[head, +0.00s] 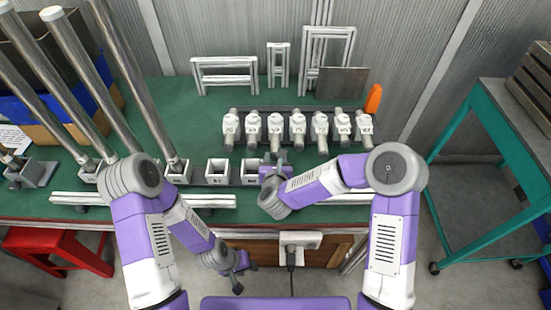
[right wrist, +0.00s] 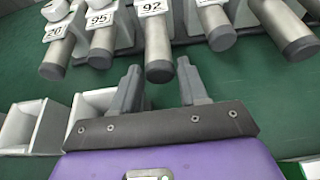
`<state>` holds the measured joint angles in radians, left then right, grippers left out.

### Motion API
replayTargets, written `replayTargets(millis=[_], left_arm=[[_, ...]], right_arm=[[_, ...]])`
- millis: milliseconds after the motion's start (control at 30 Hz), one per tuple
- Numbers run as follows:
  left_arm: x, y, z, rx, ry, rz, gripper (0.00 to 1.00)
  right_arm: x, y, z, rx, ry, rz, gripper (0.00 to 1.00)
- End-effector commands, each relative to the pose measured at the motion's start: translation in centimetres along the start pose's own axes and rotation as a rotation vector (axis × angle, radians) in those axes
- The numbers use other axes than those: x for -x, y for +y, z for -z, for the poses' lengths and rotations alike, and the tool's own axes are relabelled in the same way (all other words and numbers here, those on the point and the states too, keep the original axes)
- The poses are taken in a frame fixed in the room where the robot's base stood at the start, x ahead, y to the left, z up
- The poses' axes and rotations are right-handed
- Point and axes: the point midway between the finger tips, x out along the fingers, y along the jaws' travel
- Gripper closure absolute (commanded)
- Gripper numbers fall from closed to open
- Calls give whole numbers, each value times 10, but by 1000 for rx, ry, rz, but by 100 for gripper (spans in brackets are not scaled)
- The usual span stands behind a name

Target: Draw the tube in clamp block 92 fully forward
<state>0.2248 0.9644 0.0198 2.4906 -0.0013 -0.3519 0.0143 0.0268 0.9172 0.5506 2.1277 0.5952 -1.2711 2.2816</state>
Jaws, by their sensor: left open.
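Clamp block 92 (right wrist: 152,8) is a white block with a black-on-white number, third from the left in the row; it also shows in the head view (head: 275,122). Its tube (right wrist: 157,48) is metallic with a dark end cap, sticking out of the block's front. My right gripper (right wrist: 159,82) is open and empty, its fingertips just short of the tube's capped end and either side of it. In the head view the right gripper (head: 273,160) is in front of the row, partly hidden by its wrist. My left gripper (head: 238,277) is open and empty, low before the bench.
Blocks 95 (right wrist: 99,17) and 20 (right wrist: 55,30) with their tubes stand left of block 92, and several more stand to its right. White square sockets (head: 217,172) line the bench front. Tall metal tubes (head: 140,95) rise at left. White frames (head: 224,75) stand behind.

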Motion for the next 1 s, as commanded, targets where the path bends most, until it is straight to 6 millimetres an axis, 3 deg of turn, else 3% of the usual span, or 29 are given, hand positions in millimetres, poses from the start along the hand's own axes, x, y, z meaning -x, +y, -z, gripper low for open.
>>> replayTargets(millis=[167, 600, 1000], left_arm=[[1, 0, 0, 0, 0, 0, 57], [12, 5, -1, 0, 0, 0, 57], [13, 5, -1, 0, 0, 0, 57]], right_arm=[[4, 0, -1, 0, -1, -1, 57], [68, 0, -1, 0, 0, -1, 57], [76, 0, 0, 0, 0, 0, 57]])
